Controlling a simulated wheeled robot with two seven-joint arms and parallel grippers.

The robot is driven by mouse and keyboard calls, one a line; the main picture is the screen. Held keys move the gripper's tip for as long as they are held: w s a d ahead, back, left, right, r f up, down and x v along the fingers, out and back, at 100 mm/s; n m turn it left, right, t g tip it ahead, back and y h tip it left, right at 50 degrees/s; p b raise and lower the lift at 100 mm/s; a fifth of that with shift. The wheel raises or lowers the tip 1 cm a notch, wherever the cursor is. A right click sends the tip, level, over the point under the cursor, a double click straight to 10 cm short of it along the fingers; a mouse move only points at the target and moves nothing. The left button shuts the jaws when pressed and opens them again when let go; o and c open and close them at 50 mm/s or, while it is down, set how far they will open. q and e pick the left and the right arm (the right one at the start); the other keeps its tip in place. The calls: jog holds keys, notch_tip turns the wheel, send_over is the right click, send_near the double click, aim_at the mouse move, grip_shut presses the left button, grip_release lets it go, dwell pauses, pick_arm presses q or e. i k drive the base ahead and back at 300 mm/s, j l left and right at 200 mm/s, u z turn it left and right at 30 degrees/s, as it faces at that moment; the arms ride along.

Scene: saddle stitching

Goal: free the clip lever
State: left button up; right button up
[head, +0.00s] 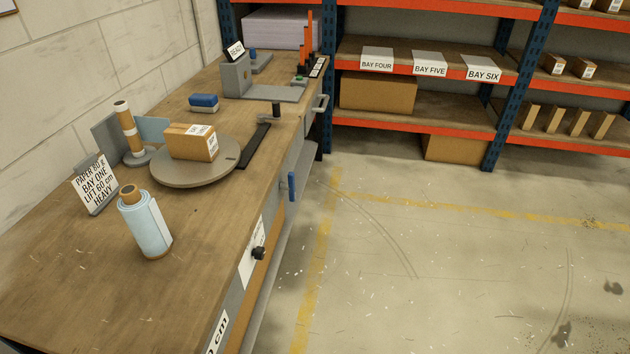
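No part labelled as the clip lever shows, and I cannot tell which part it is. A blue upright handle (292,186) sits on the front side of the workbench. A black knob (259,253) sticks out of the same side, nearer to me, beside a white sheet. A flat black bar (254,147) lies on the bench top beside the round grey turntable (178,177). A small black post on a grey base (275,112) stands behind the bar. Neither of my grippers is in the head view.
A brown box (192,142) sits on the turntable. A pale blue roll (146,224) stands upright on the bench (75,280), near a sign (95,185). A grey machine (238,78) marked READY stands further back. Shelves line the back; the floor (440,270) at right is clear.

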aim_at(290, 186)
jog(key=i+u, duration=0.1)
jog(key=u, duration=0.35)
jog(key=l+u, duration=0.15)
jog(key=u, duration=0.3)
jog(key=i+l+u, duration=0.1)
jog(key=u, duration=0.35)
jog(key=l+u, duration=0.15)
jog(key=u, duration=0.3)
jog(key=l+u, duration=0.2)
jog(key=l, duration=0.25)
jog(key=l+u, duration=0.15)
jog(key=l, duration=0.3)
jog(key=l+u, duration=0.2)
jog(key=l, duration=0.25)
jog(key=l+u, duration=0.2)
jog(key=l, duration=0.2)
jog(key=k+l+u, duration=0.15)
jog(key=l, duration=0.3)
jog(key=k+l+u, duration=0.2)
jog(key=l, duration=0.2)
jog(key=l+u, duration=0.2)
jog(key=l, duration=0.2)
